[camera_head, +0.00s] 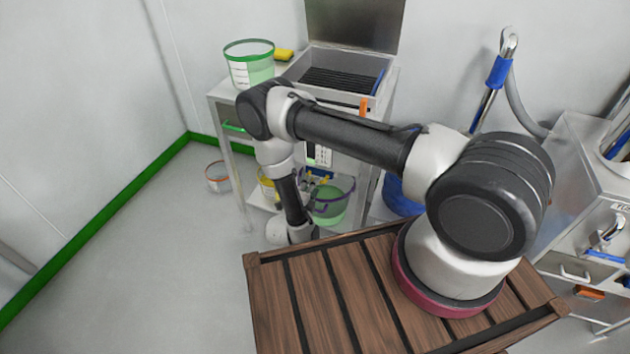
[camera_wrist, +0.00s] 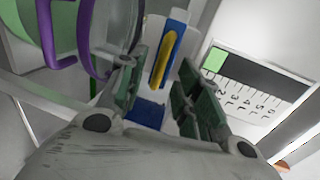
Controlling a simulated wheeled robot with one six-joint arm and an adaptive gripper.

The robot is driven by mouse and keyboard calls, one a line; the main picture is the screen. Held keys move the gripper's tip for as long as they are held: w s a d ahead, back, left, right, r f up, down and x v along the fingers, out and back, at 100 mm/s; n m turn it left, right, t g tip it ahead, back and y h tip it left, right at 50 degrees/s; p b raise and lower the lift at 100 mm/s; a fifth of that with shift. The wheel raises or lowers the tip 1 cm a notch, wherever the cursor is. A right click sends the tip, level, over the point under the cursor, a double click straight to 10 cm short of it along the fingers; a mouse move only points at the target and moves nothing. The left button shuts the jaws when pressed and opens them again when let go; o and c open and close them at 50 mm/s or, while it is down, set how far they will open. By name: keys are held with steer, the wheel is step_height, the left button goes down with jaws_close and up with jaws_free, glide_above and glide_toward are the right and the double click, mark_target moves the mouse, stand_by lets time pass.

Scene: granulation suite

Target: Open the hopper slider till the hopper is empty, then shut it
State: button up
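The hopper (camera_head: 322,93) is the grey open-topped box on the stand, with a dark grid inside. A blue piece with a yellow strip (camera_wrist: 164,55), perhaps the slider handle, shows between and beyond my gripper's fingers in the wrist view. My gripper (camera_wrist: 160,82) is open, its dark green fingers apart, and I see nothing held. Whether the fingers touch that piece I cannot tell. A bucket with a purple rim and green side (camera_head: 334,205) stands low under the hopper; its purple part (camera_wrist: 61,58) shows at the wrist view's upper left. The hopper outlet is hidden.
A marked litre scale (camera_wrist: 252,84) is right of the fingers. A green-rimmed bucket (camera_head: 249,64) and a yellow object (camera_head: 284,55) are beside the hopper. An orange-rimmed bucket (camera_head: 218,177) is on the floor. A steel cabinet (camera_head: 580,165) stands at right.

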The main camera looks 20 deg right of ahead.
steer(key=shift+x, duration=2.25)
jaws_close()
